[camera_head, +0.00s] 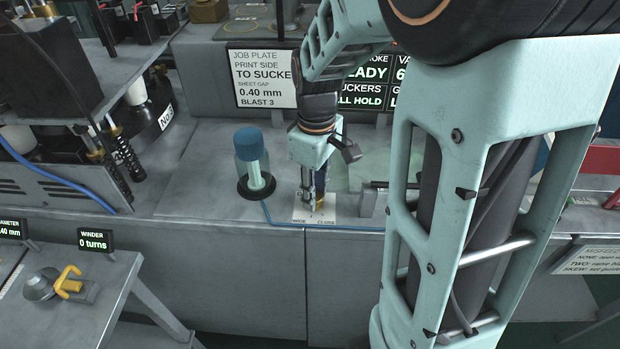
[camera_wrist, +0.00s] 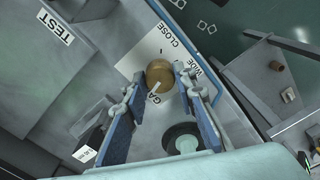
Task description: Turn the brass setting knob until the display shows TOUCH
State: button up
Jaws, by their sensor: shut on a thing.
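The brass setting knob (camera_wrist: 159,72) sits on a white plate (camera_wrist: 140,58) lettered GAP, WIDE and CLOSE in the wrist view. My gripper (camera_wrist: 160,82) has one finger on each side of the knob and is shut on it. In the head view my gripper (camera_head: 312,196) points down at the white plate (camera_head: 300,214), and its fingers mostly hide the knob. The display (camera_head: 362,95) stands behind my arm and is partly covered. Readable parts are "EADY" and "LL HOLD"; a cell starting with "G" above "L" is cut off by my arm.
A blue hose (camera_head: 285,226) runs along the bench front edge. A job plate (camera_head: 262,79) reads sheet gap 0.40 mm. A side table with a yellow-handled winder (camera_head: 68,281) is at lower left.

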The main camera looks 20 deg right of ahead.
jog(key=shift+m, duration=0.3)
jog(key=shift+c, duration=0.2)
jog(key=m, duration=0.3)
jog(key=shift+m, duration=2.1)
jog(key=o, duration=1.2)
jog(key=shift+c, duration=0.2)
notch_tip(320, 180, up, 12)
